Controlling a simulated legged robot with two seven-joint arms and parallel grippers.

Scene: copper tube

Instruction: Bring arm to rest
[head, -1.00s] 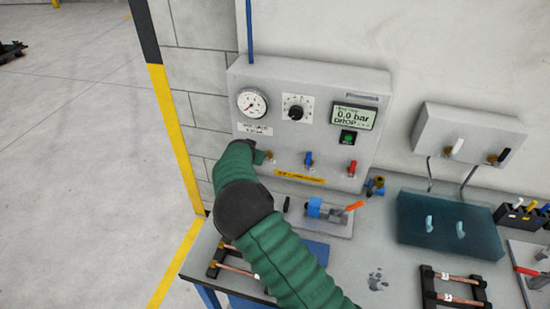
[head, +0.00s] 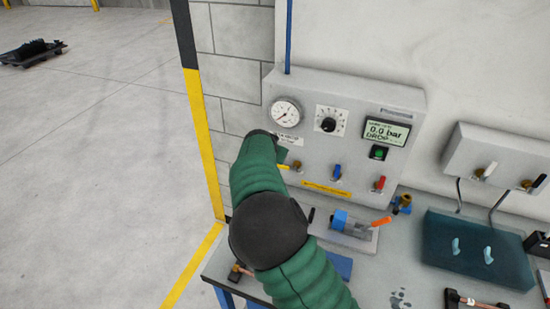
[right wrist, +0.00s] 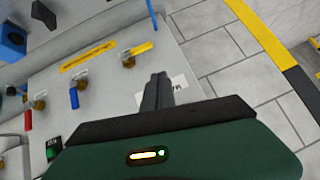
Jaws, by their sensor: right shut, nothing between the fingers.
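My right arm, in a green sleeve, reaches up in the head view to the left side of the grey test panel (head: 345,110). In the right wrist view my right gripper (right wrist: 157,88) is shut and empty, in front of the panel face near its edge. The yellow-handled valve (right wrist: 130,59) is beside the fingertips and apart from them. It also shows in the head view (head: 284,167), just right of the sleeve. In the head view the fingers are mostly hidden by the arm. My left gripper is not in view.
The panel carries a gauge (head: 286,112), a display (head: 387,131) reading 0.0 bar, a blue valve (head: 337,172) and a red valve (head: 379,184). Open floor is at left.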

